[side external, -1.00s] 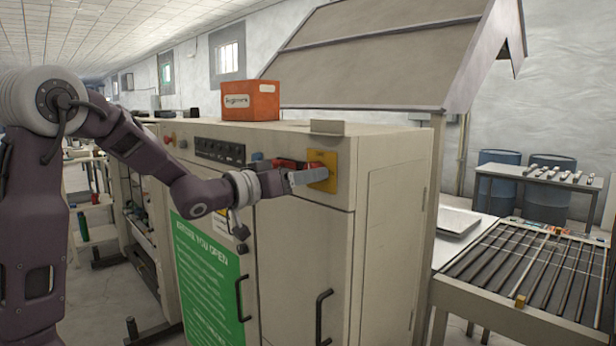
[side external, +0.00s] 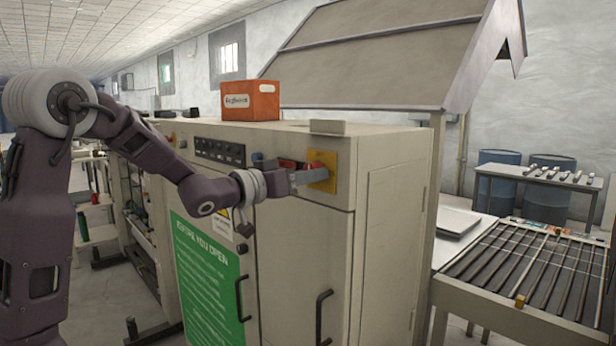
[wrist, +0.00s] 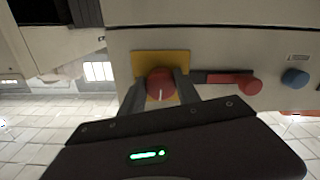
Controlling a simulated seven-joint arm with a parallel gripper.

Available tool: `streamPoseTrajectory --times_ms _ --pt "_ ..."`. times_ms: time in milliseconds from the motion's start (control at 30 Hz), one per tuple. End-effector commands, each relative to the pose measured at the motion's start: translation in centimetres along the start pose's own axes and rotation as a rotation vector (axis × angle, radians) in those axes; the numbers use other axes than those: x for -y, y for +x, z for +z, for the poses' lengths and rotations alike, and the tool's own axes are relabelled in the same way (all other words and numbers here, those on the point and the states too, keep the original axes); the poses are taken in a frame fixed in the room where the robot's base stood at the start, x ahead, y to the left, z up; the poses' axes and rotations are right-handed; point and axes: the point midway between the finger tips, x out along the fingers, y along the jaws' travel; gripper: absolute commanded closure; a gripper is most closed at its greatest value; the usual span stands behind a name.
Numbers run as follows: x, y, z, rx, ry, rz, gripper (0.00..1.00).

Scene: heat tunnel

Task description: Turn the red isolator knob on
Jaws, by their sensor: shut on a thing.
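The red isolator knob (wrist: 161,84) sits on a yellow plate (wrist: 147,61), with a pale line on its face, in the wrist view. In the side view the yellow plate (side external: 323,170) is at the upper right of the beige cabinet front, and the knob is mostly hidden by the fingers. My gripper (wrist: 160,88) has one finger on each side of the knob and is shut on it. It also shows in the side view (side external: 322,174), reaching the plate from the left.
Beside the plate are a red handle (wrist: 232,80), a red button (wrist: 251,86) and a blue button (wrist: 295,78). Black door handles (side external: 322,315) stick out below. An orange box (side external: 250,100) stands on the cabinet top. A roller conveyor (side external: 530,270) is at right.

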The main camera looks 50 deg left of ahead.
Motion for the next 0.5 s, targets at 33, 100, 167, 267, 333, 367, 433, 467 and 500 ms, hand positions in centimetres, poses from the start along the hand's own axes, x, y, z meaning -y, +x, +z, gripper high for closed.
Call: streamPoseTrajectory --times_ms 33,100,167,267,333,367,433,467,500 --pt "0.04 -0.02 0.02 0.001 0.022 -0.001 1.00" --pt "0.06 -0.02 0.02 0.001 0.065 -0.001 1.00" --pt "0.09 -0.02 0.02 0.001 0.109 -0.001 1.00" --pt "0.13 -0.02 0.01 0.001 0.196 -0.001 1.00" --pt "0.16 -0.02 0.01 0.001 0.262 -0.001 1.00" --pt "0.17 -0.02 0.01 0.001 0.291 0.000 1.00" --pt "0.20 -0.02 0.00 0.001 0.358 0.000 1.00" --pt "0.21 -0.02 0.00 0.001 0.386 0.000 1.00" --pt "0.23 -0.02 -0.01 0.001 0.425 0.000 1.00"
